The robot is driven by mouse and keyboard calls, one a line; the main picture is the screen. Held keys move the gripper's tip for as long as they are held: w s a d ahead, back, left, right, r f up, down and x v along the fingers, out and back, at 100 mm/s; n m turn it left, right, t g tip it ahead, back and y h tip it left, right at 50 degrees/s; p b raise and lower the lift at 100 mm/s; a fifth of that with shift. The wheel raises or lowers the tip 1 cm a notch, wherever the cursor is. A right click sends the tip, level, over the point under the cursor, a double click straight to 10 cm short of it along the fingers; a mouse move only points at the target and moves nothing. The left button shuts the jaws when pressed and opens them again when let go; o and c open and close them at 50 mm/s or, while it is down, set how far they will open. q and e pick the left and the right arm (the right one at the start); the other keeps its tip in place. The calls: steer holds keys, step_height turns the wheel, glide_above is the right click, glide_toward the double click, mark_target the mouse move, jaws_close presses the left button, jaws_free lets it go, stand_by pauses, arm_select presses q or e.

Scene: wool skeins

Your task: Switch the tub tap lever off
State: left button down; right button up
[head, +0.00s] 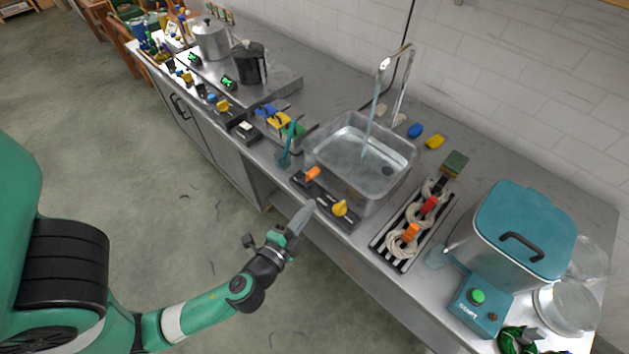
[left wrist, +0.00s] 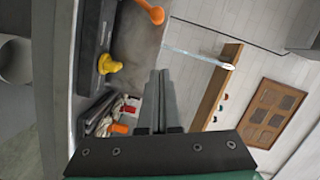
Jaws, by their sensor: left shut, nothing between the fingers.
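The metal tub (head: 341,130) sits in the counter, and water runs into it from the tall tap (head: 402,85). On dark blocks along its front edge are an orange lever (head: 312,173) and a yellow knob (head: 340,208). No label shows which one works the tap. The left wrist view also shows the orange lever (left wrist: 150,12) and the yellow knob (left wrist: 108,65). My left gripper (head: 307,208) is shut and empty, just in front of the counter edge, apart from both controls. Its closed fingers (left wrist: 160,82) point ahead in the wrist view. My right gripper is not seen.
Right of the tub is a striped rack (head: 378,240) with pale skeins and clips. Beyond it stands a teal-lidded tank (head: 560,240).

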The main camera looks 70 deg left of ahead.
mark_target(310, 176)
arm_select(q)
steer(key=w+a, duration=0.1)
steer(key=a, duration=0.1)
steer(key=w+a+f+p, duration=0.1)
steer(key=w+a, duration=0.1)
steer(key=a, duration=0.1)
steer(key=w+a, duration=0.2)
steer(key=a, duration=0.1)
steer(key=shift+w+f+p, duration=0.15)
steer(key=shift+f+p, duration=0.15)
steer(key=shift+p, duration=0.05)
steer(key=shift+a+f, duration=0.2)
steer(key=shift+a, duration=0.1)
